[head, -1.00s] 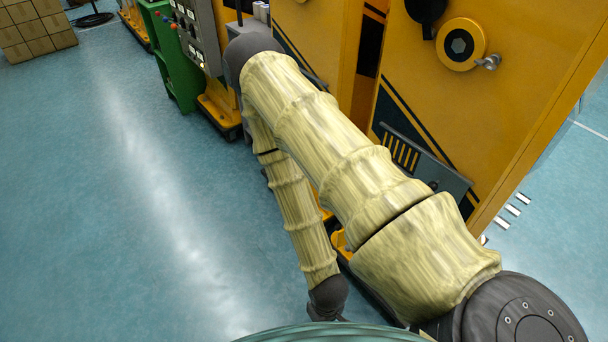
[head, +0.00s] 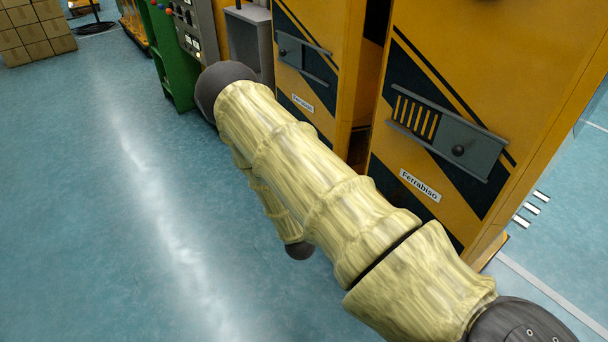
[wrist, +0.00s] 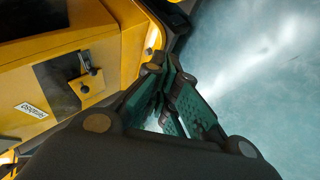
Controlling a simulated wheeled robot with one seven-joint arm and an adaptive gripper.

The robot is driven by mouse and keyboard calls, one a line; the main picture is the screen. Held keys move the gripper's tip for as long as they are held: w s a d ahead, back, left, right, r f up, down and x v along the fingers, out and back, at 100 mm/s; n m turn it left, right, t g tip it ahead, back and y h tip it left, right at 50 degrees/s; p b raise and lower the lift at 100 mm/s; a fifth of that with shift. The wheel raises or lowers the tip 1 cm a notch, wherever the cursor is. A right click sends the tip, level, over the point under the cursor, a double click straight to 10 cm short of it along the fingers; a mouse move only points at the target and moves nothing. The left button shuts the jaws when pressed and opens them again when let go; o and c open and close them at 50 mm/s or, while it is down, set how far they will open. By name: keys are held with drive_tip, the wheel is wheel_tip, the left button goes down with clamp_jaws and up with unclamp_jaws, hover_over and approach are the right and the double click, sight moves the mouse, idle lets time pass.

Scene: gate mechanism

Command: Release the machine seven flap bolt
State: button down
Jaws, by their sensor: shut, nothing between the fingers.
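Two yellow machines in the head view bear dark sliding plates with a round knob. The nearer plate, a bolt or flap cover (head: 445,128), has a slotted yellow-striped part and a knob at its right. The farther plate (head: 303,60) has its knob at the left. No machine number is legible. In the wrist view a small dark latch with a knob (wrist: 86,71) sits on a yellow machine face. My gripper (wrist: 164,71) is shut and empty, to the right of that latch and apart from it. In the head view my arm hides it.
Labels reading Ferrabiso (head: 419,186) sit below the plates. A green cabinet (head: 170,60) and a grey control panel (head: 197,35) stand beyond. Stacked cartons (head: 35,35) are at the far left. The blue floor (head: 110,220) left of my arm is clear.

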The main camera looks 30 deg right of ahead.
drive_tip(key=w+d+r+t+h+b, duration=0.1)
drive_tip(key=w+d+t+h+b, duration=0.1)
drive_tip(key=w+b, duration=0.8)
drive_tip(key=w+d+n+t+h+b, duration=0.1)
drive_tip(key=w+d+h+b, duration=0.4)
drive_tip(key=w+b, duration=0.6)
drive_tip(key=w+t+h, duration=0.1)
drive_tip(key=w, duration=0.6)
drive_tip(key=shift+w+r, duration=0.35)
drive_tip(key=w+d+b, duration=0.2)
drive_tip(key=d+b, duration=0.5)
drive_tip(key=d, duration=0.2)
drive_tip(key=shift+d+b, duration=0.15)
drive_tip(key=shift+b, duration=0.15)
drive_tip(key=shift+f, duration=0.1)
